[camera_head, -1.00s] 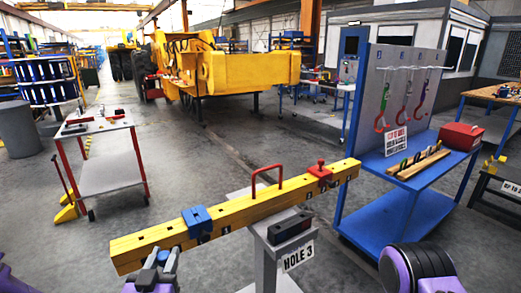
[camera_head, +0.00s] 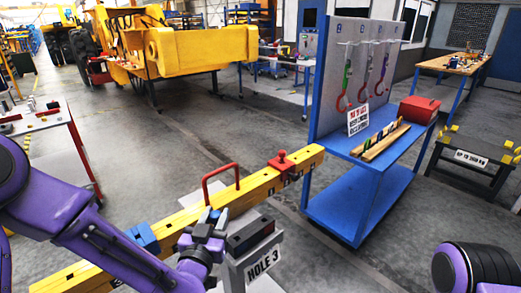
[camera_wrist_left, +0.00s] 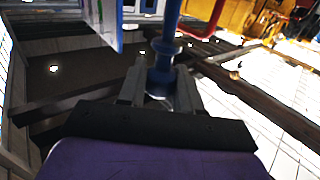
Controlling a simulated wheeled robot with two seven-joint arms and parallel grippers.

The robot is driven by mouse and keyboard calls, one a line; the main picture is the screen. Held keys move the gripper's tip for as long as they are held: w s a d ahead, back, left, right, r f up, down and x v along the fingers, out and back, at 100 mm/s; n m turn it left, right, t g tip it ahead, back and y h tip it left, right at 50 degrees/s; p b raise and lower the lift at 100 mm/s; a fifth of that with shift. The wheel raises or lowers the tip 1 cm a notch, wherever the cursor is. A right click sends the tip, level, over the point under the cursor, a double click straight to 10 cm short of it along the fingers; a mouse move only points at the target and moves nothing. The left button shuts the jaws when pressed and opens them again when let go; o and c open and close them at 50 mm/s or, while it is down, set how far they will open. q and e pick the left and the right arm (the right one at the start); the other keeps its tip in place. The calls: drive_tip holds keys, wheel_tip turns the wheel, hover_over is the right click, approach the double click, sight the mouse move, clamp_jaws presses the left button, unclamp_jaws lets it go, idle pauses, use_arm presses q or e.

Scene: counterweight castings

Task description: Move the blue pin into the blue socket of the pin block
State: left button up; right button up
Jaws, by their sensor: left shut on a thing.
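My left gripper (camera_head: 209,218) is over the middle of the yellow beam, just left of a dark block (camera_head: 250,233) on the grey post marked HOLE 3. It is shut on the blue pin, which stands between the fingers in the left wrist view (camera_wrist_left: 163,72). In the head view only a small bit of blue shows at the fingertips. I cannot tell for sure which thing is the pin block, and I can make out no blue socket. My right gripper is not in view; only part of my right arm shows at lower right.
The yellow beam (camera_head: 258,186) carries a red handle (camera_head: 221,181), a red slider (camera_head: 282,162) and a blue slider (camera_head: 143,238). A blue cart (camera_head: 360,195) at right holds a wooden rack (camera_head: 381,142) with small coloured items, and a red box (camera_head: 419,109).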

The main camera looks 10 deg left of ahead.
use_arm(q)
drive_tip(key=w+d+r+y+p, duration=0.1)
drive_tip(key=w+d+r+p, duration=0.1)
drive_tip(key=w+r+p, duration=0.5)
wheel_tip(320, 180, up, 5)
drive_tip(key=p, duration=0.3)
drive_tip(key=shift+d+n+y, duration=0.35)
drive_tip(key=shift+n+y, duration=0.05)
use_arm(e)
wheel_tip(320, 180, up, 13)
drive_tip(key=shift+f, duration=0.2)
use_arm(q)
drive_tip(key=shift+f, duration=0.1)
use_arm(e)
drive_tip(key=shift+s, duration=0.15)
use_arm(q)
wheel_tip(320, 180, down, 23)
drive_tip(key=b, duration=1.8)
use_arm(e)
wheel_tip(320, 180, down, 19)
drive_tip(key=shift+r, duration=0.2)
